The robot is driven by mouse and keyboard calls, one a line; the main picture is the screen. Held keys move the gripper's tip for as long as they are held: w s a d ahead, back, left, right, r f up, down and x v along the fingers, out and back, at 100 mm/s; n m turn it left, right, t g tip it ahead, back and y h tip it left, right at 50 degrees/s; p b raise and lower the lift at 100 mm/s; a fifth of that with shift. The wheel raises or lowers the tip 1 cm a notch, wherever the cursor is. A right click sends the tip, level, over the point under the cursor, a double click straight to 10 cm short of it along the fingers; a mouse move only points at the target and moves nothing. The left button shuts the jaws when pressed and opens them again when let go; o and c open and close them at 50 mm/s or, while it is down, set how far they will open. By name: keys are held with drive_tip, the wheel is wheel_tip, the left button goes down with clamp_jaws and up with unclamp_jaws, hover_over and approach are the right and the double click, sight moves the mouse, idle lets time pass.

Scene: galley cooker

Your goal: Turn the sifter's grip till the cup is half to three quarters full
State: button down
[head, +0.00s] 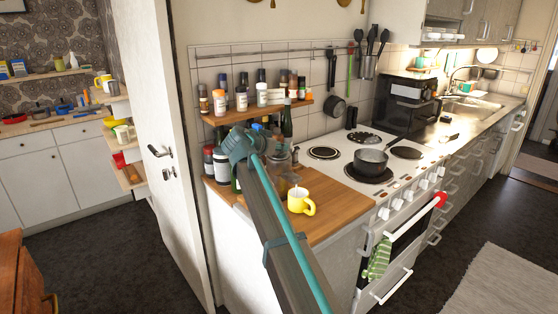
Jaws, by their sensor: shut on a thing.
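A yellow cup (296,205) stands upright on the wooden worktop left of the cooker, its handle to the right. I cannot see the level inside it. A greyish, partly see-through sifter (283,160) shows just behind and left of the cup, partly hidden by my arm. My gripper (271,149) is at the sifter, just right of my teal wrist. It is small and partly covered, and is shut on what seems to be the sifter's grip. I cannot make out the fingertips or any falling flour.
Bottles and jars crowd the worktop's back left, with a spice shelf (258,112) above. To the right are the white cooker (340,168), a saucepan (371,161) on a front hob and a black microwave (407,105). The worktop's front right is clear.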

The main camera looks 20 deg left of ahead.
drive_tip(key=m+g+h+b, duration=0.1)
drive_tip(key=m+h+b, duration=0.1)
drive_tip(key=m+g+h+b, duration=0.1)
drive_tip(key=m+h+b, duration=0.1)
drive_tip(key=shift+w+a+f+m+h, duration=0.2)
drive_tip(key=shift+m+h, duration=0.1)
drive_tip(key=shift+h, duration=0.1)
drive_tip(key=m+g+h+b, duration=0.1)
drive_tip(key=m+g+h, duration=0.1)
drive_tip(key=shift+s+d+r+m, duration=0.1)
drive_tip(key=shift+m, duration=0.2)
drive_tip(key=shift+s+d+m+g+h, duration=0.1)
drive_tip(key=shift+m+g+h, duration=0.4)
drive_tip(key=shift+g, duration=0.2)
drive_tip(key=c, duration=1)
unclamp_jaws()
drive_tip(key=v, duration=1.2)
